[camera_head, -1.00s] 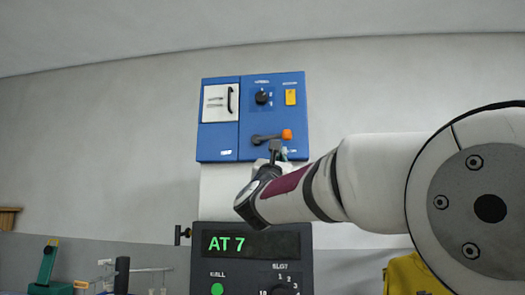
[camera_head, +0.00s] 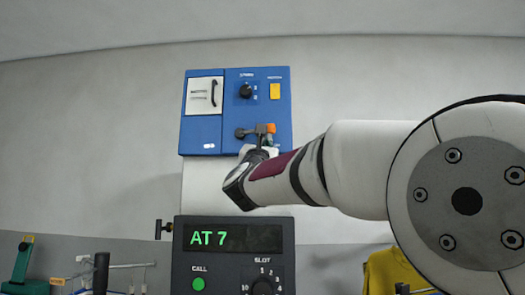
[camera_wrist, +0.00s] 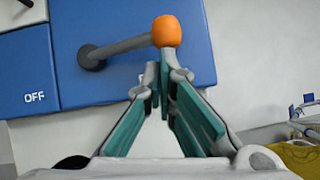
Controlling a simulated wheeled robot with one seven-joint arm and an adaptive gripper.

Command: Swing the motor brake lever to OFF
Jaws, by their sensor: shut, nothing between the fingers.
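The brake lever (camera_wrist: 122,45) is a grey bar with an orange knob (camera_wrist: 167,31). It runs from a dark round pivot (camera_wrist: 92,57) rightward to the knob on the blue wall panel. In the head view the lever (camera_head: 244,132) lies about level, with the knob (camera_head: 271,128) at its right end. A white OFF label (camera_wrist: 35,97) shows left of and below the pivot in the wrist view. My gripper (camera_wrist: 166,76) is shut and empty, its fingertips just below the knob in the picture. In the head view my gripper (camera_head: 262,131) partly covers the lever; contact is unclear.
A dark display unit (camera_head: 235,238) reading AT 7 stands below. Yellow cloth (camera_head: 399,270) hangs at the lower right.

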